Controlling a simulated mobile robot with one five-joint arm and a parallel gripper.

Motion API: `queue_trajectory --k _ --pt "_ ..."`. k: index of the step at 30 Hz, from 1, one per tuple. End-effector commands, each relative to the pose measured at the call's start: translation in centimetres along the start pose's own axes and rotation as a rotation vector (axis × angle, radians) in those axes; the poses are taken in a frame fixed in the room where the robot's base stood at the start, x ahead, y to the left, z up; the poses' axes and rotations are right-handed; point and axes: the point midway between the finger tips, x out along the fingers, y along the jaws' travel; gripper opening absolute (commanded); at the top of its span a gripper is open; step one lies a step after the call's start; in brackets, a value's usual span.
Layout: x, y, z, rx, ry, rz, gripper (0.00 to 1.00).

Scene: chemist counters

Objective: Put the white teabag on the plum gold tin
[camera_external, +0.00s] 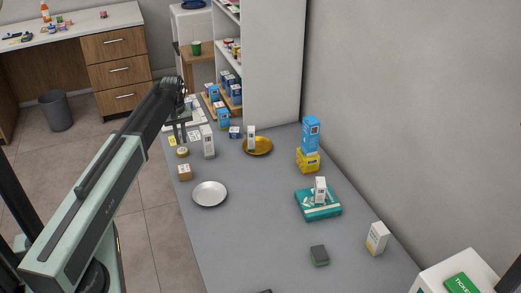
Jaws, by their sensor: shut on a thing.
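My gripper (180,139) points down over the far left part of the grey counter. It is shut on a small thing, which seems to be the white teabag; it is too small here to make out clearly. A small round gold-coloured tin (182,152), which looks like the plum gold tin, sits on the counter just below the fingertips. I cannot tell whether the held thing touches it.
A gold dish (262,147) is to the right. The middle of the counter (260,220) is clear.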

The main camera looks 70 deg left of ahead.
Motion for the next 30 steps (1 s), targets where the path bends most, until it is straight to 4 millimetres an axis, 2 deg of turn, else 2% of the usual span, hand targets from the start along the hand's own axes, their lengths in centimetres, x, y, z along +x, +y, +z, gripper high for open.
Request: queue_trajectory --k 1,4,12,16,17,18,19,30 --pt "1.9 -0.1 0.1 0.0 -0.001 0.0 0.0" --pt "3.6 -0.1 0.1 0.0 -0.001 0.0 0.0" --pt "3.4 -0.1 0.1 0.0 -0.001 0.0 0.0" --pt "3.8 -0.1 0.1 0.0 -0.001 0.0 0.0" --pt "3.7 -0.1 0.1 0.0 -0.001 0.0 0.21" --pt "3.6 -0.1 0.1 0.0 -0.001 0.0 0.32" --pt "3.6 -0.1 0.1 0.0 -0.001 0.0 0.37" --pt "3.3 -0.1 0.1 0.0 0.0 0.0 0.37"
